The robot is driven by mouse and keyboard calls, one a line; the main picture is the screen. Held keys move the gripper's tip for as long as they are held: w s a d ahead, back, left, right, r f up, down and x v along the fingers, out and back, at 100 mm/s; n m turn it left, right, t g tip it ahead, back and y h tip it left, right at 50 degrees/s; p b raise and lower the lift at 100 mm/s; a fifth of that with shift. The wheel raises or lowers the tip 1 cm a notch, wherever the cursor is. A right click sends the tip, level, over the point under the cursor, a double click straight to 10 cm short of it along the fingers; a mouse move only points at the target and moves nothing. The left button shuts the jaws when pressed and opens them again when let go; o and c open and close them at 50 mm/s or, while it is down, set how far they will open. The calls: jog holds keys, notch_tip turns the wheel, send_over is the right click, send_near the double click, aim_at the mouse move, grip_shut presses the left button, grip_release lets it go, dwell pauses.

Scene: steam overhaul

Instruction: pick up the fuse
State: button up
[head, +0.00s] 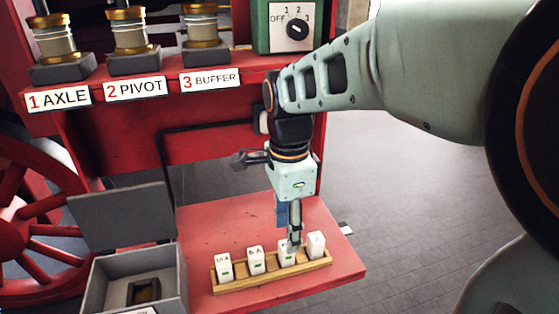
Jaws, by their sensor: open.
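Several white block-shaped fuses stand in a wooden rack (252,279) on the red shelf. The leftmost fuse (224,267) seems to read 10 A, and the fuse beside it (255,260) reads 6 A. A third fuse (287,256) is partly hidden behind my fingers, and its label cannot be fully read. The rightmost fuse (317,245) has a label too small to read. My gripper (295,243) points down with its fingertips at the top of the third fuse. It is open; whether the fingers straddle or touch that fuse cannot be told.
An open grey box (105,281) with a dark brass-coloured part (145,291) inside stands left of the rack. Cylinders labelled AXLE, PIVOT and BUFFER (202,25) stand above, near a green switch box (285,28). A red wheel (35,220) is at left. The red shelf (215,220) is bare behind the rack.

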aim_at(286, 254)
jog(key=shift+f+b, duration=1.8)
jog(key=shift+f, duration=1.1)
jog(key=shift+r, duration=0.1)
grip_shut()
